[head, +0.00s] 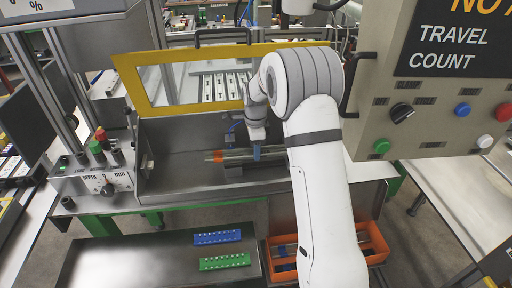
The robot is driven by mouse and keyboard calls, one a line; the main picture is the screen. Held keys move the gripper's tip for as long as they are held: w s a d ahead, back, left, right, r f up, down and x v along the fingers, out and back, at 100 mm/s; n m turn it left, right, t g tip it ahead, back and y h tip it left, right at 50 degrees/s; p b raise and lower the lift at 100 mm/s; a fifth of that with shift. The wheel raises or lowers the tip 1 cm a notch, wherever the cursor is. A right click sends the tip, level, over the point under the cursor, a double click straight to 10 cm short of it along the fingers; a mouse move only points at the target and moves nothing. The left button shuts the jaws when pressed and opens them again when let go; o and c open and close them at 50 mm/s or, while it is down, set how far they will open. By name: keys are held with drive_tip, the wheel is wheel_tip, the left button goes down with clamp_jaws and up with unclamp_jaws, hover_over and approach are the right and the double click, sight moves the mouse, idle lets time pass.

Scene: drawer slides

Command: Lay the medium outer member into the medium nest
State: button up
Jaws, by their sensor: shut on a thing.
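My gripper (256,151) is low inside the grey metal trough of the machine, partly hidden by my white arm. It is shut on a thin grey rail, which I take to be the medium outer member (236,156). The rail lies roughly level, left to right, with an orange piece (217,157) near its left end. Its right end is hidden behind my arm. A dark block (233,171) is just below the rail; I cannot tell whether it is the medium nest or whether the rail touches it.
A yellow-framed guard (128,78) stands behind the trough (165,130). A control panel (430,100) hangs close on the right. A blue perforated strip (217,237) and a green one (225,261) lie on the front table. An orange bin (376,230) holding rails is at lower right.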

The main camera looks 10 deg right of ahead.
drive_tip(key=shift+f+b, duration=0.45)
drive_tip(key=shift+f, duration=0.25)
drive_tip(key=o, duration=0.9)
drive_tip(key=o, duration=0.6)
drive_tip(key=shift+c, duration=0.2)
drive_tip(key=shift+c, duration=0.4)
drive_tip(key=c, duration=0.4)
drive_tip(key=shift+r, duration=0.1)
